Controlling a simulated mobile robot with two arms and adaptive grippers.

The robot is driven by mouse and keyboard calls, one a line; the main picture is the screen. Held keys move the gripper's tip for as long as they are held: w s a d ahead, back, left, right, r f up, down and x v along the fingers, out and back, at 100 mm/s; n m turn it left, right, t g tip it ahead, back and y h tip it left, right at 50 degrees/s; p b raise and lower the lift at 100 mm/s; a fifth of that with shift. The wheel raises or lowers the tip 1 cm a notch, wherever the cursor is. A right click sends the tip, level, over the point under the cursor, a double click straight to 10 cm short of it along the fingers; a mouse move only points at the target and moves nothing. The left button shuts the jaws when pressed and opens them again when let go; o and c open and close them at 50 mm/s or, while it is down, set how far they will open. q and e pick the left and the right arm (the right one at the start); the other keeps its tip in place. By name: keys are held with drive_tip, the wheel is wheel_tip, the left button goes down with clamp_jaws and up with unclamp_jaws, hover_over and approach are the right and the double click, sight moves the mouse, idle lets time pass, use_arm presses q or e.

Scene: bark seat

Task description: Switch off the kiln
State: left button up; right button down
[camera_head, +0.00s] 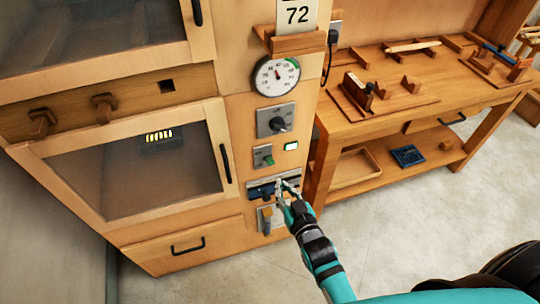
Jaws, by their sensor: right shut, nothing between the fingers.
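The kiln is a wooden cabinet with a dark glass door (150,165) and a control column on its right side. Contact cannot be told. My left gripper is out of view.
A wooden workbench (405,112) with jigs on top stands right of the kiln. Its lower shelf holds a tray (354,169) and a blue gridded object (408,156). A drawer (187,246) is below the glass door. The concrete floor (215,285) in front is clear.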

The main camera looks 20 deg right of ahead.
sight(270, 161)
drive_tip(key=r, duration=0.3)
drive_tip(key=shift+w+d+r+t, duration=0.1)
drive_tip(key=shift+w+d+t, duration=0.15)
drive_tip(key=shift+t, duration=0.15)
drive_tip(key=w, duration=0.3)
drive_tip(key=w+f, duration=0.1)
drive_tip(key=w, duration=0.6)
drive_tip(key=shift+a+f+p, duration=0.2)
drive_tip(key=shift+f+p, duration=0.05)
drive_tip(key=shift+p, duration=0.15)
drive_tip(key=shift+s, duration=0.1)
